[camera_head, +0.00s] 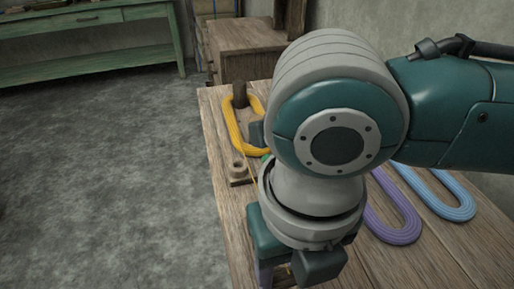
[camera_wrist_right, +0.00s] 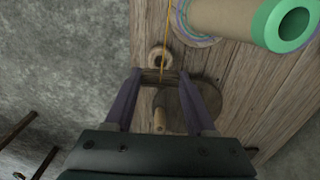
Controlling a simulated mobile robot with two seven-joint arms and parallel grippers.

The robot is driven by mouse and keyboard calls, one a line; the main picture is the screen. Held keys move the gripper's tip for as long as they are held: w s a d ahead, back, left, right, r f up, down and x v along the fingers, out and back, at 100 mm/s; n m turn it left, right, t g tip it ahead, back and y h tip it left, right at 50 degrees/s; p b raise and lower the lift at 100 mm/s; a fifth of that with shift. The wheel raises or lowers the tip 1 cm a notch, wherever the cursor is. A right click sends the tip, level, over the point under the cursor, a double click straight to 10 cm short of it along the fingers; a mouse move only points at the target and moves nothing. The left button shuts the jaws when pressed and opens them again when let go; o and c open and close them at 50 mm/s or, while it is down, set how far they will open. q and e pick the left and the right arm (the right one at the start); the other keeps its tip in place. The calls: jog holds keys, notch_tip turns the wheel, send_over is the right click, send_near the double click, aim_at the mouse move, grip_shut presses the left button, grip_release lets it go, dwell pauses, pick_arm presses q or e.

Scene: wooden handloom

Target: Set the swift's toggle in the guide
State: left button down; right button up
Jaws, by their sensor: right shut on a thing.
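My right gripper (camera_wrist_right: 160,77) is shut on a short wooden toggle (camera_wrist_right: 153,75), which lies crosswise between its fingertips in the right wrist view. A yellow thread (camera_wrist_right: 170,35) runs from the toggle up past the guide, a small wooden ring (camera_wrist_right: 160,56). The ring appears just beyond the toggle in that view; the height between them cannot be told. In the head view the guide (camera_head: 238,168) stands on a small board left of my right arm. My arm hides the toggle there. My left gripper is not in view.
A yellow skein (camera_head: 232,127) loops by a dark post (camera_head: 240,94) at the back of the table. Purple (camera_head: 398,230) and blue (camera_head: 450,207) skeins lie at right. A green-ended spool (camera_wrist_right: 250,20) and a wooden peg (camera_wrist_right: 160,121) show in the wrist view.

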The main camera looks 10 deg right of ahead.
jog(key=shift+s+f, duration=0.2)
jog(key=shift+w+d+f+b, duration=0.1)
jog(key=shift+w+f+b, duration=0.15)
jog(key=shift+f+b, duration=1.35)
jog(key=shift+b, duration=0.25)
jog(key=shift+f+b, duration=0.3)
jog(key=shift+f, duration=0.4)
jog(key=o, duration=1.4)
